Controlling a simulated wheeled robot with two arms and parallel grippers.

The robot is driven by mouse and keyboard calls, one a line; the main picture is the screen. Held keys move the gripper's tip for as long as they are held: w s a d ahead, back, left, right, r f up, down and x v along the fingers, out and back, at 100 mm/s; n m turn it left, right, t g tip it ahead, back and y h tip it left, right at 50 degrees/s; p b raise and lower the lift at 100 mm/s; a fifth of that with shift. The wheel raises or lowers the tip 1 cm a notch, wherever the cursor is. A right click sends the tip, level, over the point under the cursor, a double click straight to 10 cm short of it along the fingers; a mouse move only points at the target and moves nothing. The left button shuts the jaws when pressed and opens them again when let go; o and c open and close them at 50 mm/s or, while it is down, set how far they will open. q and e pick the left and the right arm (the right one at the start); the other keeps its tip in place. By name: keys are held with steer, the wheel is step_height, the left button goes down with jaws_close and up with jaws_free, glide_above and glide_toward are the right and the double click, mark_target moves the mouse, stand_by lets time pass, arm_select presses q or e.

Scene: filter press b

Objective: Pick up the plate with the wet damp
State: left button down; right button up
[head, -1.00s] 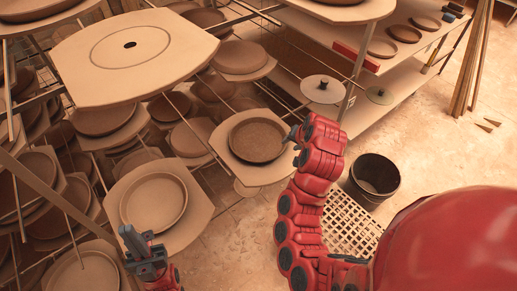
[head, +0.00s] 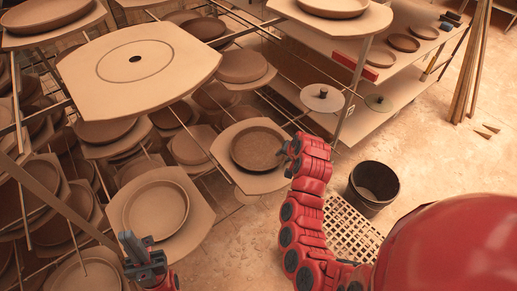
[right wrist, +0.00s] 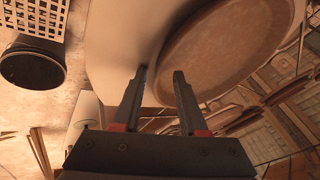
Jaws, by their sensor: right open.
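A dark brown, damp-looking round plate (head: 258,147) lies on a pale board (head: 262,184) on the rack, in the middle of the head view. It is darker than the pale plate (head: 155,209) on the board to its lower left. My right gripper (head: 287,152) is at the right edge of the dark plate's board; its fingers are small there. In the right wrist view the right gripper (right wrist: 159,75) is open and empty, its tips near the rim of the brown plate (right wrist: 225,45). My left gripper (head: 135,243) is beside the pale plate's board; its opening is unclear.
A large pale board (head: 140,65) with a small centre hole stands above at the upper left. Several plates on boards fill the rack. A black bucket (head: 372,184) and a white grid (head: 352,232) are on the floor at right. Shelves (head: 385,95) stand behind.

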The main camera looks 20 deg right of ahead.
jaws_close()
steer(key=shift+r, duration=0.1)
stand_by(1.2)
